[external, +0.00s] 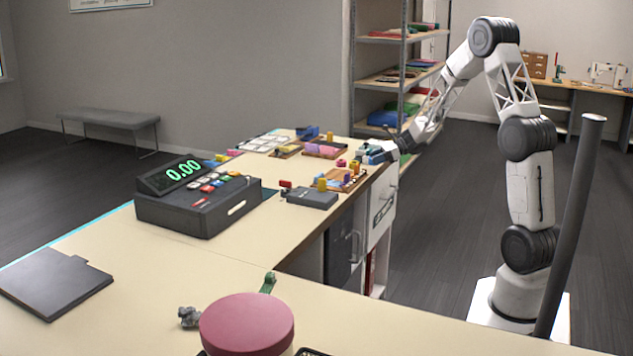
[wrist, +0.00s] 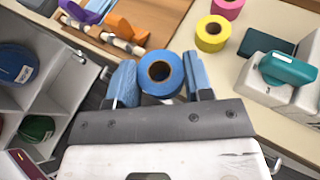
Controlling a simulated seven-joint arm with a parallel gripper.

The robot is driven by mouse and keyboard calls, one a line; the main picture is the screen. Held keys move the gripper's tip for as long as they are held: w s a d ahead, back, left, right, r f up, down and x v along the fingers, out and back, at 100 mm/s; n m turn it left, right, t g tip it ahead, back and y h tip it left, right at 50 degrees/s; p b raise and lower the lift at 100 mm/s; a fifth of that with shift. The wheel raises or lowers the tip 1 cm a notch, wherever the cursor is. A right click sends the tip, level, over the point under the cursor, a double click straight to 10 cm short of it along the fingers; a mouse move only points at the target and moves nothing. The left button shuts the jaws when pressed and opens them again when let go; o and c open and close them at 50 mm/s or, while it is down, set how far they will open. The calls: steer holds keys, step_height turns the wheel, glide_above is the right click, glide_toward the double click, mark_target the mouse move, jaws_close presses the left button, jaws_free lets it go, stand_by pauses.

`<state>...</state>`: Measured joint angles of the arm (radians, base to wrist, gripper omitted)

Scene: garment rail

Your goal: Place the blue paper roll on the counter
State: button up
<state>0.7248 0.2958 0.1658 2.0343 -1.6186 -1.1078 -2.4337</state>
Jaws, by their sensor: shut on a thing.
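The blue paper roll (wrist: 160,73) shows its round face and dark core hole in the wrist view. It sits between the two blue fingers of my gripper (wrist: 161,76), which is shut on it. In the external view my gripper (external: 379,153) is at the right edge of the counter (external: 128,254), near its far end; the roll is too small to make out there. The counter's bare top also shows in the wrist view (wrist: 262,25), beyond the roll. I cannot tell whether the roll touches the counter.
A yellow roll (wrist: 212,33) and a pink roll (wrist: 228,8) stand beyond the blue one. A wooden tray (wrist: 160,22) with purple and orange items is at the left. A teal item (wrist: 288,70) rests on a white one at the right. Open cubbies (wrist: 45,90) lie below the edge.

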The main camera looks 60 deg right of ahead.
mark_target(369, 170)
steer(key=shift+w+d+f, duration=0.1)
steer(key=shift+w+d, duration=0.25)
steer(key=shift+w, duration=0.25)
steer(key=shift+w+d+f, duration=0.1)
steer(key=shift+w+d, duration=0.2)
steer(key=shift+w, duration=0.35)
steer(key=shift+w+d, duration=0.35)
steer(key=shift+w, duration=0.25)
steer(key=shift+f, duration=1.75)
steer(key=shift+f, duration=0.15)
steer(key=o, duration=0.6)
steer(key=shift+o, duration=0.2)
steer(key=v, duration=1.2)
steer(key=shift+a+r, duration=0.1)
steer(key=shift+r, duration=0.15)
